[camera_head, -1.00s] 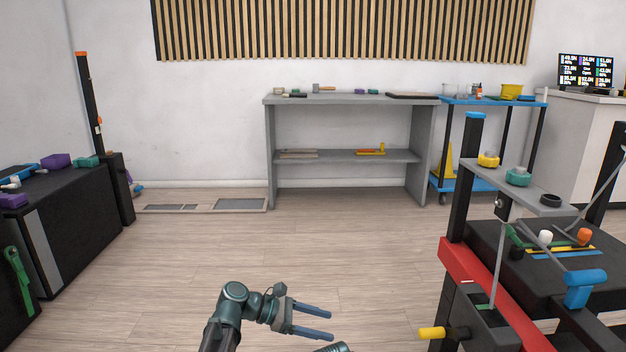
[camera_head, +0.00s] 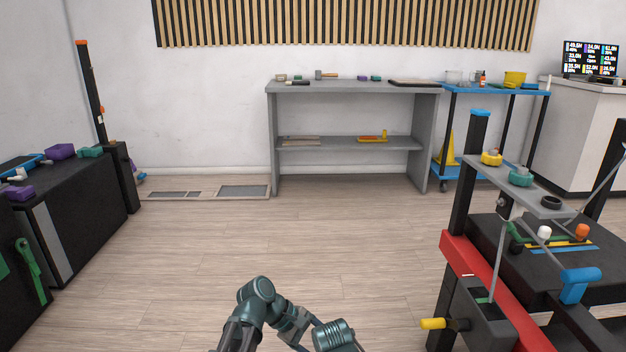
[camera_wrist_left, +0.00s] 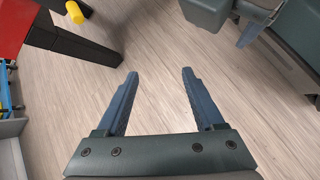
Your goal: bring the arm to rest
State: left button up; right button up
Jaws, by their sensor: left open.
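My left gripper (camera_wrist_left: 160,73) is open in the left wrist view, its two blue fingers apart with bare wooden floor between and beyond them. Nothing is held. In the head view my left arm (camera_head: 258,292) is folded low at the bottom centre, and its fingers are mostly hidden or cut off by the lower edge. A teal ribbed part of my own body (camera_head: 333,335) is close beside it on the right. Teal parts of my body also fill the top right of the left wrist view.
A black and red rack (camera_head: 468,262) with a yellow-tipped handle (camera_head: 433,323) stands at the right. A dark cabinet (camera_head: 90,225) stands at the left. A grey shelf table (camera_head: 350,88) and a blue cart (camera_head: 490,90) are at the back wall. The middle floor is clear.

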pick_arm(q)
jog(key=s+a+r+m+y+p, duration=0.5)
jog(key=s+a+m+y+p, duration=0.45)
jog(key=m, duration=0.45)
notch_tip(320, 180, up, 38)
jog(key=s+p, duration=0.1)
jog(key=p, duration=3.6)
jog(key=shift+d+f+t+p, duration=0.25)
jog(key=shift+d+t+p, duration=0.05)
jog(key=shift+d+p, duration=0.1)
